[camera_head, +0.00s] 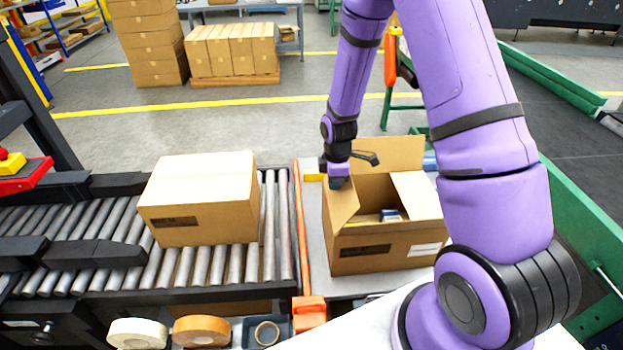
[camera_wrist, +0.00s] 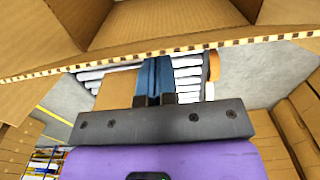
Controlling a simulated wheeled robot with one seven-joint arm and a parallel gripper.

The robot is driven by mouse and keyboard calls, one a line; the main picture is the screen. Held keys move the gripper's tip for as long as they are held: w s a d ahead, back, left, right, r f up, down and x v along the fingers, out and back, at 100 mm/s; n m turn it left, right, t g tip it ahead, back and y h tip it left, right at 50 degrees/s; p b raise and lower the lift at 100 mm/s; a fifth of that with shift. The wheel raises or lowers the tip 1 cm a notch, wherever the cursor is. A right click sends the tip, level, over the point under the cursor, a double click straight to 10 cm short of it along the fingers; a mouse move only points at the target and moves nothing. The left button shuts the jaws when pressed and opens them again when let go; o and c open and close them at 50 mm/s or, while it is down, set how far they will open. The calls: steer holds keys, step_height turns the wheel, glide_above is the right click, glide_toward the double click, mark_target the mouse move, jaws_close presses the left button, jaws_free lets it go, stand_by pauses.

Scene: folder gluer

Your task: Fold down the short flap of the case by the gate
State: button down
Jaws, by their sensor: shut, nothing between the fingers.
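The open cardboard case (camera_head: 375,255) stands on a grey surface just right of the orange gate (camera_head: 300,235). Its short flap by the gate (camera_head: 343,208) stands up and seems to lean a little inward over the opening. My gripper (camera_head: 338,182) is shut and empty at the top of the gate-side flap. In the wrist view the blue fingers (camera_wrist: 153,78) are together, their tips at the flap's corrugated edge (camera_wrist: 215,45); contact is unclear.
A closed case (camera_head: 200,200) sits on the roller conveyor (camera_head: 275,230) left of the gate. A blue-and-white item (camera_head: 390,215) lies inside the open case. Tape rolls (camera_head: 201,330) lie in front. My arm covers the right side. Stacked cartons (camera_head: 235,50) stand far behind.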

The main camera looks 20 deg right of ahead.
steer(key=shift+s+d, duration=0.1)
steer(key=shift+d, duration=0.2)
